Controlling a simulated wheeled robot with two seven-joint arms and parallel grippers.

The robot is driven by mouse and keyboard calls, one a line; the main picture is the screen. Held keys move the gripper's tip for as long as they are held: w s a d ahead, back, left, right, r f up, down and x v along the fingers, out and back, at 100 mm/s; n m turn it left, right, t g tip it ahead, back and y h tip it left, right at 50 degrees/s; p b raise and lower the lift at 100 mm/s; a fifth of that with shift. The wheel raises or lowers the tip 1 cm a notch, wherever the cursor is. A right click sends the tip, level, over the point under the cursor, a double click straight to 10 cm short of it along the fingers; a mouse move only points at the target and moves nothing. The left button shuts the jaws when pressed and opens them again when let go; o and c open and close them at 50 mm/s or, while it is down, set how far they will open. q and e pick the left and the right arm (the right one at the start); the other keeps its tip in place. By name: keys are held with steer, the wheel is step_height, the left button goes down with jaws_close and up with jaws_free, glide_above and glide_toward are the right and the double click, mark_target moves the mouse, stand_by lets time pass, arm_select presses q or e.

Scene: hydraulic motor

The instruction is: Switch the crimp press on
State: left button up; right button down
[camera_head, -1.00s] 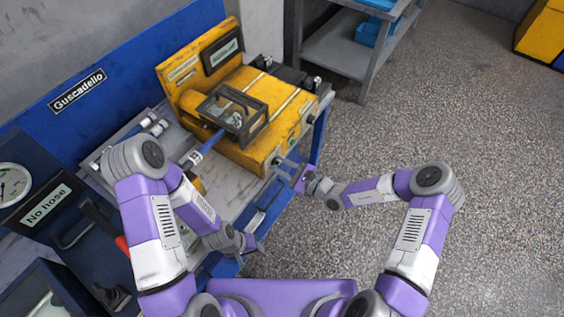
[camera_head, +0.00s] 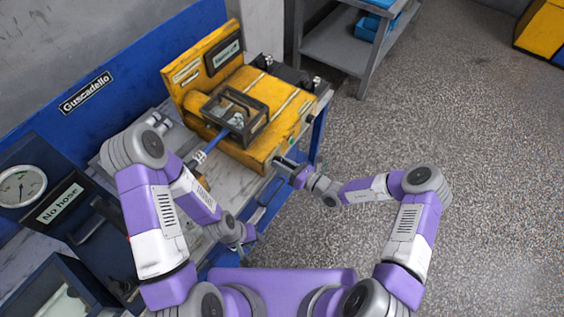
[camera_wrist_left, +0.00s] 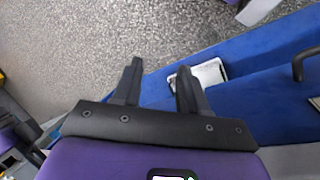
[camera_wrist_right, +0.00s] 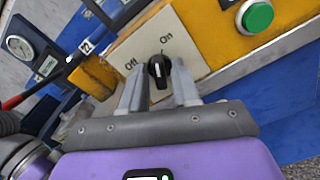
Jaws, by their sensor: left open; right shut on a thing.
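The yellow crimp press (camera_head: 225,105) stands on the workbench. In the right wrist view its black rotary switch (camera_wrist_right: 158,72) sits on a pale plate marked Off at the left and On at the upper right. The knob's white mark points up, roughly toward On. My right gripper (camera_wrist_right: 158,88) is shut on the knob, one finger on each side; in the head view it (camera_head: 284,170) is at the press's front right face. My left gripper (camera_head: 246,243) is open and empty low by the bench's front edge; its fingers also show in the left wrist view (camera_wrist_left: 160,70).
A green button (camera_wrist_right: 257,16) is right of the switch. A blue hose (camera_head: 215,143) runs into the press. A gauge (camera_head: 22,186) and a "No hose" box (camera_head: 60,203) stand at the left. A grey shelf (camera_head: 340,50) is behind; the floor at right is free.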

steer(key=shift+m+p, duration=0.3)
steer(key=shift+m, duration=1.7)
steer(key=c, duration=1.1)
jaws_free()
steer(key=shift+c, duration=0.2)
steer(key=shift+s+d, duration=0.1)
steer(key=v, duration=0.7)
steer(key=shift+s+d, duration=0.1)
steer(key=shift+s, duration=0.05)
